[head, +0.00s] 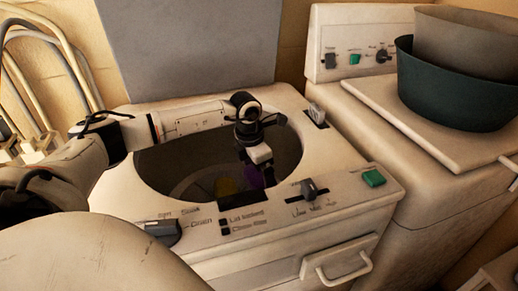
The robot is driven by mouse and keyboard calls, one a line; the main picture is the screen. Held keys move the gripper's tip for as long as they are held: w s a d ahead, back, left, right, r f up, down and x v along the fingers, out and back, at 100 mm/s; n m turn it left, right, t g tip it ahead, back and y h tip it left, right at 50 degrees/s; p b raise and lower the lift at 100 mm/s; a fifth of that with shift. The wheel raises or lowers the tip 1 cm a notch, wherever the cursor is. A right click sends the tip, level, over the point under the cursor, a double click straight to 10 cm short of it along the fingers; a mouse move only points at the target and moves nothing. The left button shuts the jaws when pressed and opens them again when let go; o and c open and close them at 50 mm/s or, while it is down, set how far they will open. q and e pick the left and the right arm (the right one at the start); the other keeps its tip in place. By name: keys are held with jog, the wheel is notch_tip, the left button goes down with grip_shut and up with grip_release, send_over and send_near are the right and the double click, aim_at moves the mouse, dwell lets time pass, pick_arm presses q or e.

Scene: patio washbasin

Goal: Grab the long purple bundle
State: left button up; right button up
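The purple bundle (254,176) lies down inside the round tub (180,168) of the washing machine. Only a small dark purple part of it shows, just below my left gripper, and its full length is hidden by the gripper and the tub's front rim. My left gripper (262,168) points down into the tub, right above or against the purple bundle. I cannot tell whether its fingers are open or closed on it. My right gripper is not in view.
The raised grey lid (190,45) stands behind the tub. The front panel has a knob (309,190) and a green button (374,178). A second machine on the right carries a dark green basin (450,98) with a grey one in it.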

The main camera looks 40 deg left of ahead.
aim_at(260, 173)
pick_arm(q)
notch_tip(260, 173, up, 4)
jog(key=shift+f, duration=0.15)
notch_tip(260, 173, up, 4)
jog(key=p, duration=0.4)
jog(key=shift+w+r, duration=0.1)
jog(key=shift+r, duration=2.05)
jog(key=shift+r, duration=1.95)
